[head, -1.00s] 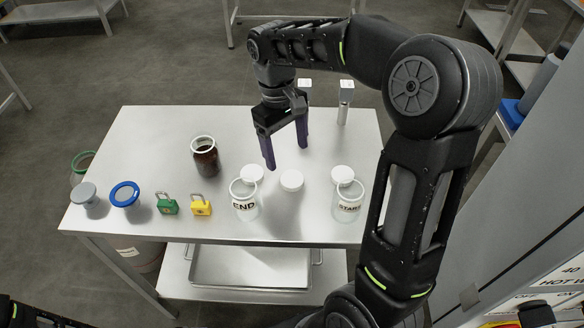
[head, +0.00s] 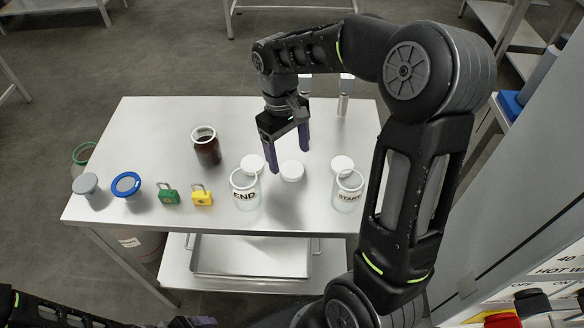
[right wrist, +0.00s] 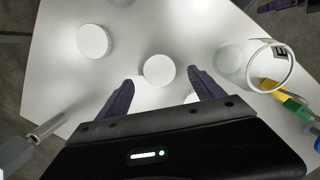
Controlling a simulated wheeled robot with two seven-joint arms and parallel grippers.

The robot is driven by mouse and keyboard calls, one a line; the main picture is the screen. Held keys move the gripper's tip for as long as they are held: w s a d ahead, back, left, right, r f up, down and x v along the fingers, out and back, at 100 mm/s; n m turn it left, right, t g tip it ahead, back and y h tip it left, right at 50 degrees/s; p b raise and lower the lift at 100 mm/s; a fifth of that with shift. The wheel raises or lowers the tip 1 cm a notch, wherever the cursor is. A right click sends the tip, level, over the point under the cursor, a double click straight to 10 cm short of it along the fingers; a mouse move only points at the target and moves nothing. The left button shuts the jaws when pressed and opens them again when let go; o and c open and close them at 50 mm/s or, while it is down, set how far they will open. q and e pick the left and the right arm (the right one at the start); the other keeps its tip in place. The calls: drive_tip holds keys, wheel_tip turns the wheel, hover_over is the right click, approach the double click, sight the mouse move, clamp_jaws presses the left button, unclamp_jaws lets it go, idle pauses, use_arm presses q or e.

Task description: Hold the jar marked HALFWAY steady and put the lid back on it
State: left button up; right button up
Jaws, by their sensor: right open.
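No label reading HALFWAY is legible. A brown open jar (head: 206,147) stands upright at the back of the table, its visible side showing no readable word. Three white lids lie flat: a middle lid (head: 291,171), a left lid (head: 252,164) behind the END jar, and a right lid (head: 342,164) behind the START jar. My right gripper (head: 291,163) is open and empty, pointing down over the middle lid. In the right wrist view that lid (right wrist: 158,71) shows between and beyond the fingers.
Clear open jars marked END (head: 245,190) and START (head: 348,192) stand near the table's front edge. A green padlock (head: 169,197), a yellow padlock (head: 202,196), a blue-rimmed item (head: 127,186) and a grey-topped item (head: 88,187) stand left. The table's back left is clear.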

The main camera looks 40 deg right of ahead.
sight(292, 169)
drive_tip(key=shift+s+f, duration=0.2)
drive_tip(key=shift+f, duration=0.75)
drive_tip(key=shift+s+f, duration=0.15)
drive_tip(key=shift+f, duration=0.8)
drive_tip(key=c, duration=1.4)
wheel_tip(292, 169, up, 10)
